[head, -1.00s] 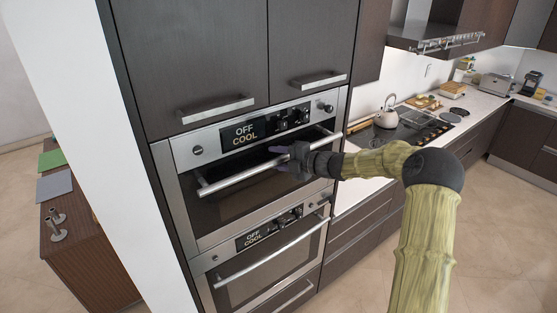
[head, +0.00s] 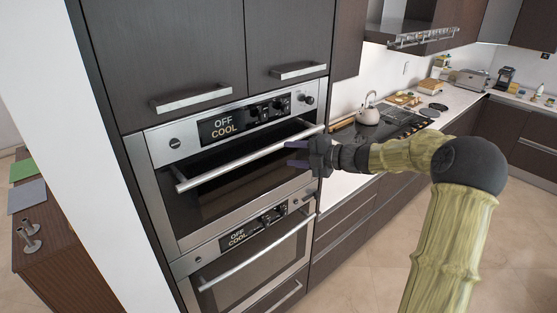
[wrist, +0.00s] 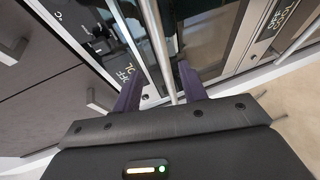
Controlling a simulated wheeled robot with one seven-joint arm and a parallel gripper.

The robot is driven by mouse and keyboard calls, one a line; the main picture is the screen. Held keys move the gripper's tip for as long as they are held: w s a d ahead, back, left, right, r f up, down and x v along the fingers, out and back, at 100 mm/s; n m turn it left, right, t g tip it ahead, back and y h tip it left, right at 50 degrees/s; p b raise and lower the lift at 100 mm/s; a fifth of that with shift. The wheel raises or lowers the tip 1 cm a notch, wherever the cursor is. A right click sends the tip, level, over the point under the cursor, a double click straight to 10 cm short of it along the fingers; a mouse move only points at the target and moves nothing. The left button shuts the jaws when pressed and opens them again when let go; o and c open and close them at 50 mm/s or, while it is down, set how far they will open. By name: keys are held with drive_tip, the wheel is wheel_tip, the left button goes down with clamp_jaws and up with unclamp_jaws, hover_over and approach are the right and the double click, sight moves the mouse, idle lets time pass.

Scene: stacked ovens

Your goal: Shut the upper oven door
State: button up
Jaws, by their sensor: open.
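The upper oven door's long bar handle (head: 250,158) stands out below the OFF COOL control panel (head: 240,122). A dark band shows between panel and handle, and the door (head: 225,192) looks tilted slightly outward; its exact angle is hard to tell. My gripper (head: 296,155) is open and empty near the handle's right end, just below it in the head view. In the wrist view my gripper (wrist: 160,88) has a finger on each side of the handle bar (wrist: 156,40) as seen. I cannot tell whether they touch.
A lower oven (head: 255,255) with its own bar handle sits directly below. Cabinet doors (head: 165,60) with handles are above. A counter to the right holds a kettle (head: 368,108) and a stove. A white wall edge (head: 75,140) borders the left.

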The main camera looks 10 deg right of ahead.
drive_tip(key=b+v, duration=0.1)
drive_tip(key=v, duration=0.4)
drive_tip(key=shift+s+d+r, duration=0.15)
drive_tip(key=shift+s+d, duration=0.05)
drive_tip(key=shift+d, duration=0.15)
drive_tip(key=s+a+f+n+g+h+b, duration=0.3)
drive_tip(key=s+a+f+n, duration=0.1)
drive_tip(key=s+f+n, duration=0.4)
drive_tip(key=s+a+f+n+g+h+b, duration=0.35)
drive_tip(key=s+a+f+n, duration=0.2)
drive_tip(key=f+n, duration=0.5)
drive_tip(key=s+d+f+n+h+b, duration=0.1)
drive_tip(key=s+f+n+h+b, duration=0.1)
drive_tip(key=s+n, duration=0.5)
drive_tip(key=s+d+f+n+h+b, duration=0.2)
drive_tip(key=s+f+n+h, duration=0.2)
drive_tip(key=n, duration=1.5)
drive_tip(key=s+f, duration=0.2)
drive_tip(key=s, duration=0.2)
